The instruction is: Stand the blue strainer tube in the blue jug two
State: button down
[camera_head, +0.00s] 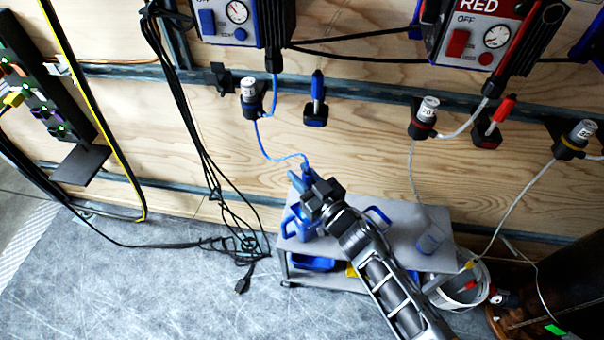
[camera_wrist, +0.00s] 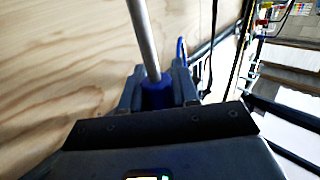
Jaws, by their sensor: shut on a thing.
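My gripper (camera_head: 316,192) is over the left end of a small grey cart. It is shut on the blue strainer tube (camera_head: 307,174), whose thin blue hose runs up to a holder on the wall rail. In the wrist view the tube's blue collar (camera_wrist: 156,94) sits between the jaws, with a grey rod rising from it. A blue jug (camera_head: 297,226) stands on the cart top, just below and left of my gripper and partly hidden by it. I cannot read which jug it is. The tube's lower end is hidden, so I cannot tell whether it is inside the jug.
The grey cart (camera_head: 405,228) also bears a blue-handled jug (camera_head: 377,216) behind my arm and a blue-edged clear item (camera_head: 429,243) at right. A blue bin (camera_head: 313,263) is on the lower shelf. Black cables (camera_head: 235,243) hang at left. A white bucket (camera_head: 466,292) stands at right.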

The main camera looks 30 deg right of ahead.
jog(key=shift+f+b, duration=1.1)
jog(key=shift+f, duration=0.45)
jog(key=shift+f+b, duration=0.7)
jog(key=shift+f, duration=0.2)
jog(key=c, duration=0.8)
grip_release()
jog(key=shift+o, duration=0.2)
jog(key=s+d+p, duration=0.1)
jog(key=s, duration=0.6)
jog(key=shift+s, duration=0.35)
jog(key=shift+d, duration=0.1)
